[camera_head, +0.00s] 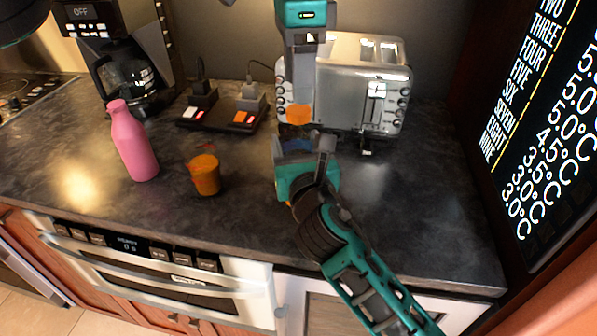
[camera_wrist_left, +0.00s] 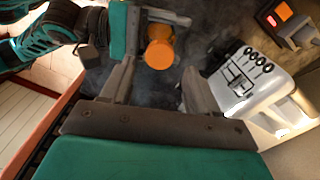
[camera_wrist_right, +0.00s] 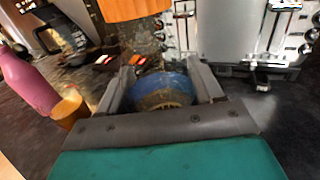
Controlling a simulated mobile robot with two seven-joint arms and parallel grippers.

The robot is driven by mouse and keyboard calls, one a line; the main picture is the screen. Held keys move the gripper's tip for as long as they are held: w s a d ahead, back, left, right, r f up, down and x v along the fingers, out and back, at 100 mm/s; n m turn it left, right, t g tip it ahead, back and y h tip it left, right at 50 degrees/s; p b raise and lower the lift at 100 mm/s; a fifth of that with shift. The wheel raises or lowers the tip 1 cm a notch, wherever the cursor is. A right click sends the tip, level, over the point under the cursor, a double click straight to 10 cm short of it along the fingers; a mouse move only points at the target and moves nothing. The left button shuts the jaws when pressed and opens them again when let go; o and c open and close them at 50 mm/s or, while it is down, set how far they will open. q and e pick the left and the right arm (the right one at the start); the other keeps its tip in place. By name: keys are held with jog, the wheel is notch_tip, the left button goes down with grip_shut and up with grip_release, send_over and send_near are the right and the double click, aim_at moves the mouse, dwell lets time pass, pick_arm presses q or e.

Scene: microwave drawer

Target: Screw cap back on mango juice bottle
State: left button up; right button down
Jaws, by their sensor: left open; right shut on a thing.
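My left gripper (camera_head: 300,96) comes down from the top and is open. An orange round piece, which looks like the cap (camera_head: 298,114), is at its fingertips; in the left wrist view it shows (camera_wrist_left: 159,47) between and just beyond the two apart fingers. My right gripper (camera_head: 308,148), reaching in from lower right, is shut on a rounded blue-and-brown body, apparently the juice bottle (camera_wrist_right: 164,90). The orange piece is above this body in the right wrist view (camera_wrist_right: 132,9). I cannot tell whether the two touch. The right gripper hides much of the bottle in the head view.
A silver toaster (camera_head: 362,85) stands just behind the grippers. An orange cup (camera_head: 206,176) and a pink bottle (camera_head: 134,145) stand to the left. A coffee maker (camera_head: 126,75) and lit power sockets (camera_head: 199,116) are at the back left. The counter's front right is free.

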aim_at(299, 109)
pick_arm(q)
jog(key=shift+f, duration=2.2)
